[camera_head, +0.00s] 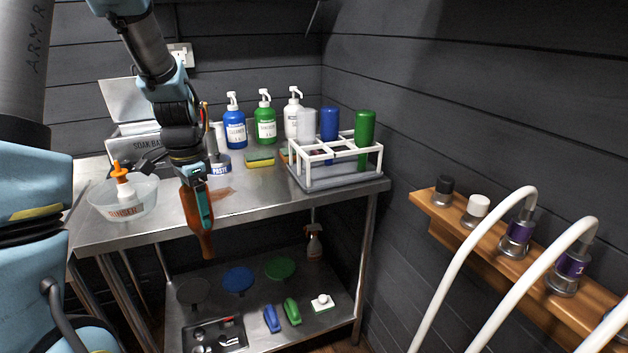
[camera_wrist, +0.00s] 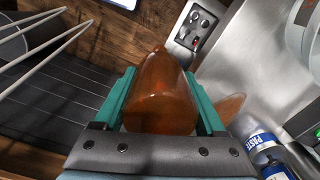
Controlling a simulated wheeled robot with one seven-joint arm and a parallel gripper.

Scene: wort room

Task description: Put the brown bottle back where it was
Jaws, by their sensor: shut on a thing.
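The brown bottle (camera_head: 206,241) hangs in my gripper (camera_head: 196,202), in front of the front edge of the steel table (camera_head: 255,204). A brownish patch (camera_head: 222,193) lies on the tabletop just right of the bottle. I cannot tell which spot the bottle came from.
A clear bowl (camera_head: 135,207) with an orange-topped bottle stands left. Behind are a paste container (camera_head: 219,164), pump bottles (camera_head: 235,128), a sponge (camera_head: 260,158) and a white rack (camera_head: 335,172) of coloured bottles. The front middle tabletop is clear. A wooden wall shelf (camera_head: 455,222) is right.

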